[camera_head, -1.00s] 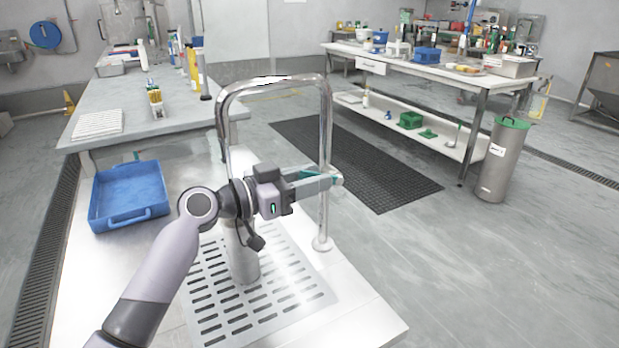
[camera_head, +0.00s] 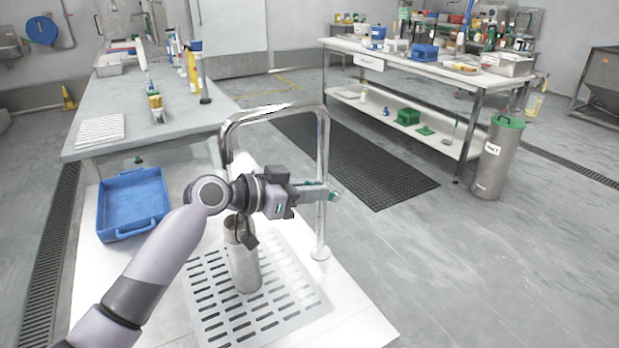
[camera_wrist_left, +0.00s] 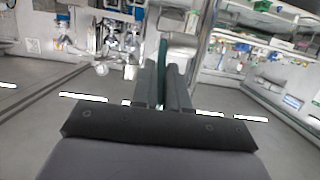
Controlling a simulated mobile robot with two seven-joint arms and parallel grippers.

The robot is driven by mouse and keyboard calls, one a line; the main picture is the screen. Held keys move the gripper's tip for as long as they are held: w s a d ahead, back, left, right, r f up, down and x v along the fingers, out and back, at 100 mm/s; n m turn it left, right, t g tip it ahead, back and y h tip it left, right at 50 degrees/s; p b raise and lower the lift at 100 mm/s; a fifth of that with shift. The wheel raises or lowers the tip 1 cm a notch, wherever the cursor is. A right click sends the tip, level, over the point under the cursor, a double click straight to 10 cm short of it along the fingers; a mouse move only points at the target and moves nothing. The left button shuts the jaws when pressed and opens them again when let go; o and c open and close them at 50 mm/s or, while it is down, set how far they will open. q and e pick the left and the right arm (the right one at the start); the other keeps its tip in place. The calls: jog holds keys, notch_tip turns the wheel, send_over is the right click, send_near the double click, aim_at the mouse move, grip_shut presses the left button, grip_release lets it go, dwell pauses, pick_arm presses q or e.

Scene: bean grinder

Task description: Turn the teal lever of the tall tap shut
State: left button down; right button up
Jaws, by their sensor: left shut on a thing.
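The tall tap (camera_head: 322,165) is a chrome arch standing on the white counter at its right side. Its teal lever (camera_head: 331,194) shows at the tap's right upright, by my fingertips; the teal strip also shows between the fingers in the left wrist view (camera_wrist_left: 162,72). My left gripper (camera_head: 318,190) points right and is shut on the lever, whose middle the fingers hide. A grey metal cylinder (camera_head: 243,265) stands upright on the slotted drain plate under the arch, its top partly behind my wrist. My right gripper is not in view.
The slotted drain plate (camera_head: 290,309) is set in the white counter. A blue tray (camera_head: 133,203) sits on the left. A grey table (camera_head: 150,112) with bottles stands behind. A tall bin with a green lid (camera_head: 497,160) stands on the right floor.

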pick_arm(q)
jog(key=shift+w+d+r+g+y+p, duration=0.15)
jog(key=shift+r+g+y+p, duration=0.3)
jog(key=shift+p, duration=0.35)
jog(key=shift+f, duration=0.15)
jog(key=c, duration=1.2)
grip_release()
jog(key=shift+s+a, duration=0.25)
jog(key=shift+a, duration=0.1)
jog(key=s+a, duration=0.2)
jog(key=a, duration=0.1)
jog(key=s+a+b, duration=0.1)
jog(key=s+a, duration=0.1)
jog(key=a, duration=0.2)
jog(key=s+a+b, duration=0.1)
jog(key=s+a, duration=0.2)
jog(key=shift+a+r, duration=0.15)
jog(key=shift+r, duration=0.05)
